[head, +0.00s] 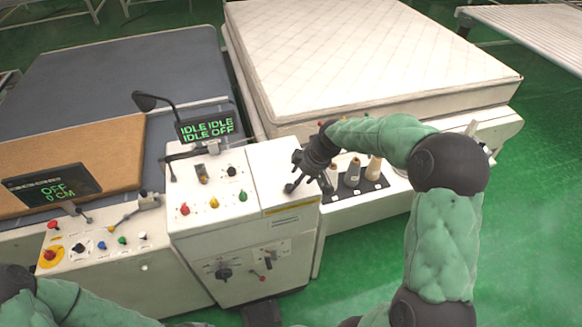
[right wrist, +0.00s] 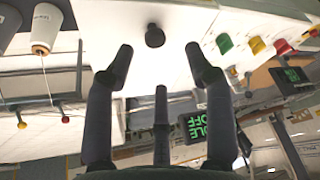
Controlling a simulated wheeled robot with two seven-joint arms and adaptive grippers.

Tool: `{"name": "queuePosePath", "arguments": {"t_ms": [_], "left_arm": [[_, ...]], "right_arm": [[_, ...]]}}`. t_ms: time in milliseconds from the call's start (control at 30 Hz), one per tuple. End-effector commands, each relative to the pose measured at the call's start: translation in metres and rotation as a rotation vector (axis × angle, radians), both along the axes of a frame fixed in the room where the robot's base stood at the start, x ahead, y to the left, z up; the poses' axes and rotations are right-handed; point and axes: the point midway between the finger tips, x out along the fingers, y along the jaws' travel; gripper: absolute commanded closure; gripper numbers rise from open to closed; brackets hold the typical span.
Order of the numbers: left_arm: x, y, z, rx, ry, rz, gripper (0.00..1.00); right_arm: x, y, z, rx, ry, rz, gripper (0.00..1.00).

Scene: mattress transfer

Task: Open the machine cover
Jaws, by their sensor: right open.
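The machine (head: 245,255) is a white console with a sloping top, in the middle of the head view. Its white cover panel (head: 271,172) is flat against the body at the top right. A black round knob (right wrist: 155,36) stands out from the white panel in the right wrist view. My right gripper (head: 308,172) is over the panel's right side, with its dark fingers spread. In the right wrist view the open fingers (right wrist: 159,55) straddle the line to the knob, which is just beyond the tips and apart from them. My left gripper is out of view; only green arm parts show at lower left.
Thread cones (head: 352,172) stand on a black tray right of my gripper. A mattress (head: 370,55) lies behind. A display (head: 207,128) reads IDLE and OFF, above coloured buttons (head: 214,202). Another display (head: 52,188) stands at left. Green floor (head: 370,250) is clear at front right.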

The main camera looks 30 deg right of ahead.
Motion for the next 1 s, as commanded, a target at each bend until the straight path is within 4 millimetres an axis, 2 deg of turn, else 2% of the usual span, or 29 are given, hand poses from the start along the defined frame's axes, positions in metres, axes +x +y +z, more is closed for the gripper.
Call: {"name": "queuePosePath", "arguments": {"t_ms": [33,100,233,700,833,1000], "left_arm": [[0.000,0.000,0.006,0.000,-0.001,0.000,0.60],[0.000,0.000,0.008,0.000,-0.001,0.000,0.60],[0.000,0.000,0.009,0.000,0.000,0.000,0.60],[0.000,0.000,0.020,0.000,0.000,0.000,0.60],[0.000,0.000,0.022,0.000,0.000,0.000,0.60],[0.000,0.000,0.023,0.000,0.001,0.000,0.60]], "right_arm": [[-0.001,-0.004,0.013,-0.007,-0.007,0.010,0.46],[-0.001,-0.007,0.021,-0.013,-0.011,0.020,0.46],[0.000,-0.007,0.017,-0.015,-0.012,0.027,0.46],[0.025,0.008,-0.052,-0.014,-0.011,0.025,0.46],[0.030,0.011,-0.067,-0.014,-0.011,0.025,0.46],[0.034,0.013,-0.076,-0.015,-0.014,0.023,0.46]]}}
